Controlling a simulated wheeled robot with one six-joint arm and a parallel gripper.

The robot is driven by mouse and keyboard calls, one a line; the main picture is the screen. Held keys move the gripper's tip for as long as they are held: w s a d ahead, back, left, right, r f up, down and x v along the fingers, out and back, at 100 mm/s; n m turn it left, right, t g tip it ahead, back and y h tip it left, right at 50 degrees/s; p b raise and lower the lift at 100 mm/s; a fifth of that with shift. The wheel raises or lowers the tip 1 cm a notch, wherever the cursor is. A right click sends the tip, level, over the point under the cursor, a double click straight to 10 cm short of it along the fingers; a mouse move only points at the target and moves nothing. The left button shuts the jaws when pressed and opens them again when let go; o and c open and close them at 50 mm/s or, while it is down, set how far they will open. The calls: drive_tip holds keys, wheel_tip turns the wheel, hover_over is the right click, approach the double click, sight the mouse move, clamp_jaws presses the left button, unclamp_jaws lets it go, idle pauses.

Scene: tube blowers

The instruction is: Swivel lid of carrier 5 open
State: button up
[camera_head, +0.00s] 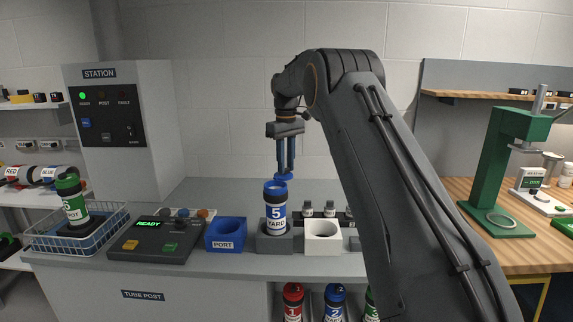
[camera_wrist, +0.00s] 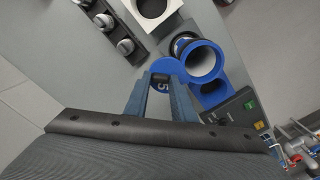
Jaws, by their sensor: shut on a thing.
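Carrier 5 (camera_head: 276,212), a white cylinder with a blue rim marked "5 YARD", stands upright in a grey holder (camera_head: 276,243). In the wrist view its blue rim (camera_wrist: 220,62) surrounds an uncovered round mouth. The blue lid (camera_head: 284,177) lies off to one side of the mouth; in the wrist view the lid (camera_wrist: 163,68) is beside the rim and seems to touch it at one edge. My gripper (camera_head: 286,170) points down above the carrier, shut on the lid. In the wrist view the fingers (camera_wrist: 161,82) partly hide the lid and a "5" mark.
A blue PORT holder (camera_head: 226,233) and a console reading READY (camera_head: 150,240) stand left of the carrier. A white holder (camera_head: 322,237) stands right, with small knobs behind. A wire basket (camera_head: 75,240) holds a green carrier (camera_head: 72,200). Other carriers sit below the counter.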

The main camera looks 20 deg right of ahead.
drive_tip(key=o, duration=1.1)
drive_tip(key=shift+c, duration=0.2)
drive_tip(key=shift+r+b, duration=1.15)
drive_tip(key=shift+r, duration=2.75)
drive_tip(key=s+a+f+m, duration=0.1)
drive_tip(key=s+f, duration=0.6)
drive_tip(key=s, duration=0.7)
drive_tip(key=s+a+f+m+t, duration=0.1)
drive_tip(key=s+f, duration=0.6)
drive_tip(key=s, duration=0.7)
drive_tip(key=s+a+f+m, duration=0.3)
drive_tip(key=s+f, duration=0.5)
drive_tip(key=s, duration=0.6)
drive_tip(key=shift+s+a, duration=0.2)
